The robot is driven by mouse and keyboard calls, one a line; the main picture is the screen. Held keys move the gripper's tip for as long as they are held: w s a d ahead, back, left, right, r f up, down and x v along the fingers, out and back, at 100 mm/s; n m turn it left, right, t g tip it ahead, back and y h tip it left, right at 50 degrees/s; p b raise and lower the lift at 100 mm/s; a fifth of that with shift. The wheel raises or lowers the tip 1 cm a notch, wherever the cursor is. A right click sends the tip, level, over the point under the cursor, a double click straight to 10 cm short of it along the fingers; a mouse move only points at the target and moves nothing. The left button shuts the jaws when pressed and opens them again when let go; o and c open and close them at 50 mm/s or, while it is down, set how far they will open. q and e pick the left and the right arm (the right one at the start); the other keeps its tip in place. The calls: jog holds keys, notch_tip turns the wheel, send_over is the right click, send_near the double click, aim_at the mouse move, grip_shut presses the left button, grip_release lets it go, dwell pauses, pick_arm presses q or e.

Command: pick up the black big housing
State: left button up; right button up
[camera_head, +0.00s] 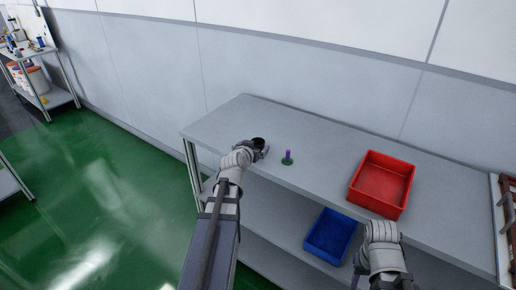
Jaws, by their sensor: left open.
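The black big housing (258,141) is a small dark round piece near the left end of the grey table, partly hidden by my left gripper. My left gripper (261,152) is open and right at the housing. At this size I cannot tell whether its fingers are around the housing or just beside it, or whether they touch it. My right arm comes in at the bottom right, in front of the table. Its wrist shows, but its fingers do not.
A red bin (382,184) sits farther right on the tabletop (330,145). A blue bin (330,236) is on the lower shelf. The wall runs along the table's back. Green floor lies open at left.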

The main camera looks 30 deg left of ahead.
aim_at(259, 142)
pick_arm(q)
jog(key=shift+b+x, duration=1)
jog(key=shift+x, duration=1.75)
jog(key=shift+d, duration=0.1)
jog(key=shift+s, duration=0.1)
jog(key=shift+c, duration=0.4)
jog(key=c, duration=1.3)
jog(key=shift+r, duration=0.1)
notch_tip(259, 142, up, 10)
jog(key=p, duration=1)
